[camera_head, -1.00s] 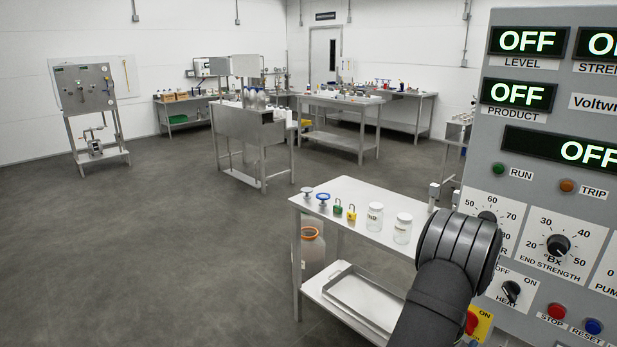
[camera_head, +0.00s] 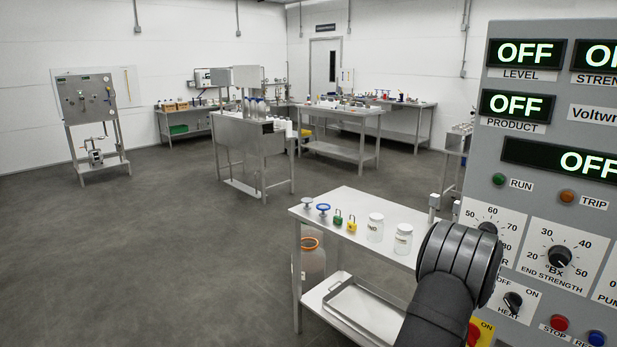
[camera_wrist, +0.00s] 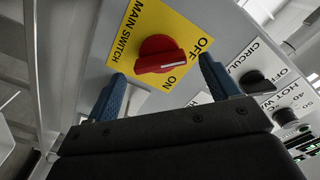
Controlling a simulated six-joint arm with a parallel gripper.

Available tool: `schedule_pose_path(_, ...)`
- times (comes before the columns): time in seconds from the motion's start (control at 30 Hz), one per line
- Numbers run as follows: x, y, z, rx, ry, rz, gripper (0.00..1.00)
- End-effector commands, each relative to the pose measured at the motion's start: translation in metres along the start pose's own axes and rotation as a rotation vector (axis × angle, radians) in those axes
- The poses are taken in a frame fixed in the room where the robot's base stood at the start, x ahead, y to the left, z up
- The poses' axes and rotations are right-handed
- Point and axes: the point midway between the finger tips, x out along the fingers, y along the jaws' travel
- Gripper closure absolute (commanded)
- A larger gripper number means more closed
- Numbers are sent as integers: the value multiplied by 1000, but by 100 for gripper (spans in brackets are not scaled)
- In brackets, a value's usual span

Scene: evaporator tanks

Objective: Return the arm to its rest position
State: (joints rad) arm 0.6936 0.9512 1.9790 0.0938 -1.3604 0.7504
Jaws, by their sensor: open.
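My gripper (camera_wrist: 163,90) shows in the wrist view with its two blue fingers spread apart and nothing between them. Beyond the fingertips is the red main switch knob (camera_wrist: 160,58) on a yellow plate marked OFF and ON; its white mark lies slanted across it, and the knob appears apart from the fingers. In the head view my dark arm link stands at the lower right and hides part of the control panel (camera_head: 560,150); my gripper is hidden there. The panel displays read OFF. Part of the yellow switch plate (camera_head: 485,331) shows beside my arm.
A steel bench (camera_head: 350,212) with jars (camera_head: 375,228), padlocks (camera_head: 338,219) and a lower tray (camera_head: 362,310) stands left of my arm. More tables and a panel stand (camera_head: 85,110) are farther back. The dark floor (camera_head: 150,250) at left is clear.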

Motion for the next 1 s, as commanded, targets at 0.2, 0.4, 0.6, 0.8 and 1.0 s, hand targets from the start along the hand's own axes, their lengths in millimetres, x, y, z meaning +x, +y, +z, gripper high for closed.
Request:
schedule_pose_path(0.2, -45, 0, 1, 0, -3, 2, 20)
schedule_pose_path(0.4, -85, 1, 1, -1, -4, 3, 20)
schedule_pose_path(0.6, -124, 0, 1, -1, -4, 3, 20)
schedule_pose_path(0.8, -132, 0, -1, 1, 4, -2, 20)
schedule_pose_path(1.0, -93, 0, -1, 0, 4, -2, 20)
